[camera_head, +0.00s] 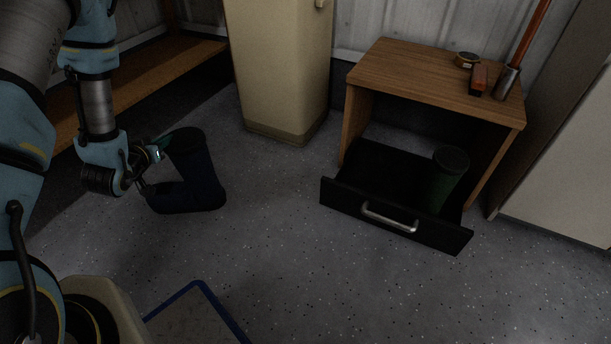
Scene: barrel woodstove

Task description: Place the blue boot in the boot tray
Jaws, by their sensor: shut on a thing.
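The dark blue boot (203,178) stands upright on the grey floor at the left, or very close to it; I cannot tell if its sole touches. Its toe points left. My gripper (155,160) is at the left side of the boot's shaft, shut on the boot near its top. The fingertips are partly hidden by the boot and dark. A black drawer-like tray with a metal handle (390,217) sticks out under a small wooden table at the right. A green boot (446,178) stands in its right part. The left part of the tray looks empty.
The wooden table (430,78) over the tray holds a tape roll (467,60), a red-and-black item (478,78) and a long orange-handled tool (525,45). A beige cabinet (278,65) stands behind, between boot and tray. The floor between them is clear. A blue-edged board (222,315) lies in front.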

